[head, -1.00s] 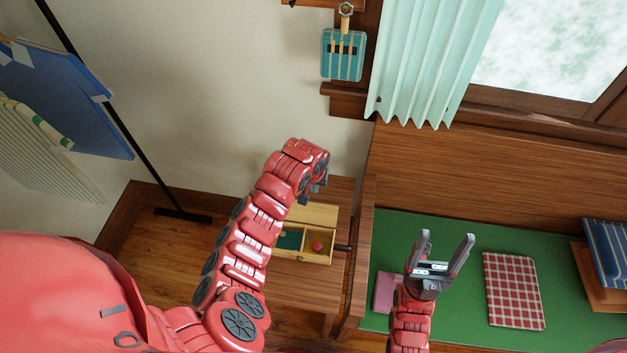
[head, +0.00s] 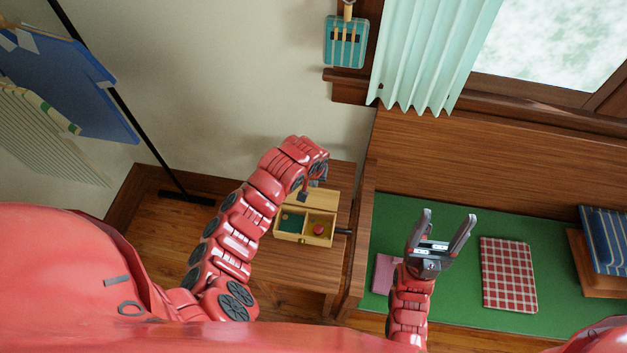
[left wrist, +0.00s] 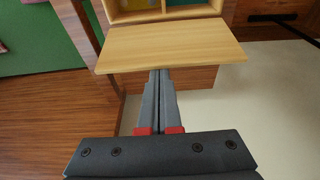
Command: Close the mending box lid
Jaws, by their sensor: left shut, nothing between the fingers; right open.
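The mending box (head: 303,241) is a light wooden box on a brown wooden side table. Its lid (head: 322,199) is open and leans at the back, partly hidden by my left arm. A teal compartment and a red round item show inside. My left gripper (head: 306,194) is shut and empty at the lid. In the left wrist view the lid (left wrist: 170,46) is a pale panel beyond my shut fingertips (left wrist: 160,72), which meet its near edge; I cannot tell if they touch. My right gripper (head: 447,232) is open and empty above the green bench top.
The side table (head: 285,272) stands against the brown bench side. A black stand (head: 150,145) is at the left.

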